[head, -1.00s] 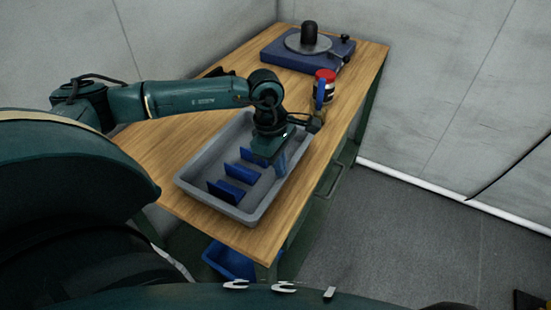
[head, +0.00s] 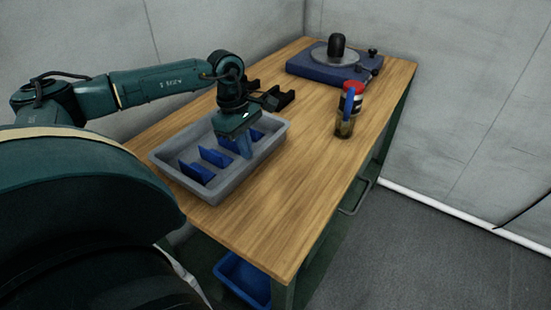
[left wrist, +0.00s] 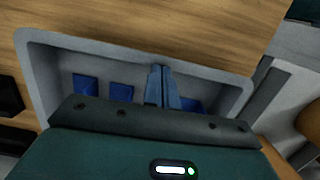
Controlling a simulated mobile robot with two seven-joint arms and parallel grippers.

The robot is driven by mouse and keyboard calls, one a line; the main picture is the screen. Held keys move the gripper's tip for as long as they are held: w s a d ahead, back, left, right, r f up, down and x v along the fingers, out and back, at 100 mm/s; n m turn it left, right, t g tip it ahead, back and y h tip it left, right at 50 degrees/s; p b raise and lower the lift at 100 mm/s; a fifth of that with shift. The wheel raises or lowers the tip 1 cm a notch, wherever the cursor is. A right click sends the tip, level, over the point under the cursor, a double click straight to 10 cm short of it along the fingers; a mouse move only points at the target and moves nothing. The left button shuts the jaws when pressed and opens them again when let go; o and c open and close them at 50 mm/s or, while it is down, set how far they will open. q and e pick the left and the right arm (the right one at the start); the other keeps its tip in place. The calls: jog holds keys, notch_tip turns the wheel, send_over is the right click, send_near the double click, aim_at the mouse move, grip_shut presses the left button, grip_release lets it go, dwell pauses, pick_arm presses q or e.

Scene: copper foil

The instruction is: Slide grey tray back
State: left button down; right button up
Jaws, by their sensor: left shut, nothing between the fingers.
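The grey tray (head: 251,166) lies on the wooden table (head: 285,215), towards its left side. Several upright blue plates (head: 215,157) stand in it. My left gripper (head: 246,149) points down into the tray, its fingers shut and empty, close to the tray's right-hand wall. I cannot tell whether they touch that wall. In the left wrist view the fingers (left wrist: 160,84) stand in front of the tray's long wall (left wrist: 100,47), with blue plates (left wrist: 121,93) on both sides. The gripper body hides part of the tray. My right gripper is not in view.
A black holder (head: 275,97) stands beyond the tray. A red-lidded jar (head: 354,98) and a brown glass jar (head: 344,126) stand near the right edge. A blue device with a round plate (head: 322,67) is at the far end. The table right of the tray is clear.

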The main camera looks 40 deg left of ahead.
pick_arm(q)
jog(key=a, duration=0.2)
jog(key=s+a+b, duration=0.1)
jog(key=a, duration=0.5)
jog(key=shift+s+a+f, duration=0.1)
jog(key=shift+s+f, duration=0.05)
jog(key=shift+f, duration=0.2)
jog(key=shift+a, duration=0.3)
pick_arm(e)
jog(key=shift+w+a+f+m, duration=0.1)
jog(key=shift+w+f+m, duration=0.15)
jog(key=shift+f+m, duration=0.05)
pick_arm(q)
jog(key=shift+r+p, duration=0.55)
jog(key=shift+r, duration=0.25)
notch_tip(320, 180, up, 12)
jog(key=a, duration=0.2)
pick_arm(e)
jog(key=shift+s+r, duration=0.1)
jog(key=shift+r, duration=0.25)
